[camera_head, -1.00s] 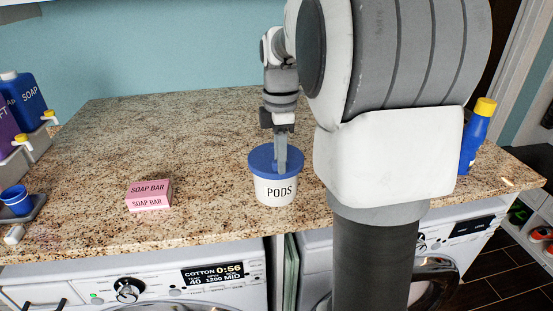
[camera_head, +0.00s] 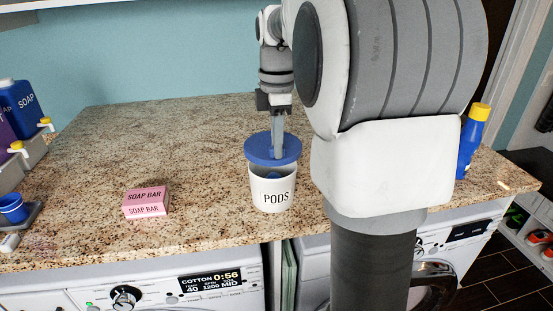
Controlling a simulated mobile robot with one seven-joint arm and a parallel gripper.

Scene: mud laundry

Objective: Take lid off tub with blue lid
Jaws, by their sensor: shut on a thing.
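The white tub marked PODS (camera_head: 272,196) stands upright on the granite counter. Its blue lid (camera_head: 259,151) is lifted a little above the rim, and a gap shows between the two. Something blue (camera_head: 273,175) shows inside the open tub. My gripper (camera_head: 278,150) points down and is shut on the lid from above. The exact contact of the fingers with the lid is hard to make out.
A pink soap bar box (camera_head: 146,201) lies left of the tub on the counter (camera_head: 190,150). Soap bottles (camera_head: 20,108) and a small blue cup (camera_head: 12,208) are at the far left. A blue bottle with a yellow cap (camera_head: 473,140) stands at the right.

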